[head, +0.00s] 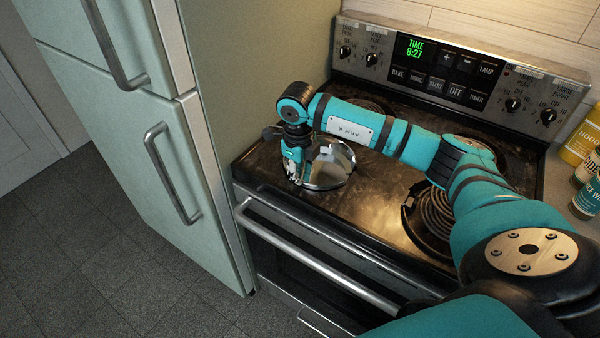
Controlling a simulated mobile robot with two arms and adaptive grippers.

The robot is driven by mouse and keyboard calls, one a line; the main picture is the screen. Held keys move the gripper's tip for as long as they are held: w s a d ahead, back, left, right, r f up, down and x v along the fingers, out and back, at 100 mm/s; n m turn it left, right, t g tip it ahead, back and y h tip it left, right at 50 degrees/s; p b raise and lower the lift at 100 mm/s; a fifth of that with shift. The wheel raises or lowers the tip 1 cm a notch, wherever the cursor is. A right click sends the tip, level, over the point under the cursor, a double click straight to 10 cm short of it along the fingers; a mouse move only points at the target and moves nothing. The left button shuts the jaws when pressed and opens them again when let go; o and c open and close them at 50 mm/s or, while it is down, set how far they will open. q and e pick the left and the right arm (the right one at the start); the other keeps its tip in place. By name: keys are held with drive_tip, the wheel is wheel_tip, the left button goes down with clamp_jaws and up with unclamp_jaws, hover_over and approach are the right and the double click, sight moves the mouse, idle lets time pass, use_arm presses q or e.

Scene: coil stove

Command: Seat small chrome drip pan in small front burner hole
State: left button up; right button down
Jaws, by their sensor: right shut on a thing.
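The small chrome drip pan (334,170) is at the front left of the stove top (385,200), over the area of the small front burner hole. My right gripper (297,177) is shut on the pan's left rim. The pan and gripper cover the hole, and I cannot tell whether the pan lies flush in it or sits slightly above or off it. My left gripper is not in view.
A coil burner (436,210) is at the front right of the stove, partly behind my right arm. The control panel (450,75) rises at the back. A green fridge (150,130) stands at the left. Bottles (585,150) stand on the right counter. The oven handle (310,255) runs along the front.

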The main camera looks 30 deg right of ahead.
drive_tip(key=shift+f, duration=0.1)
drive_tip(key=c, duration=1.4)
unclamp_jaws()
drive_tip(key=shift+o, duration=0.2)
drive_tip(key=shift+r+p, duration=2.5)
drive_tip(key=shift+r, duration=1.55)
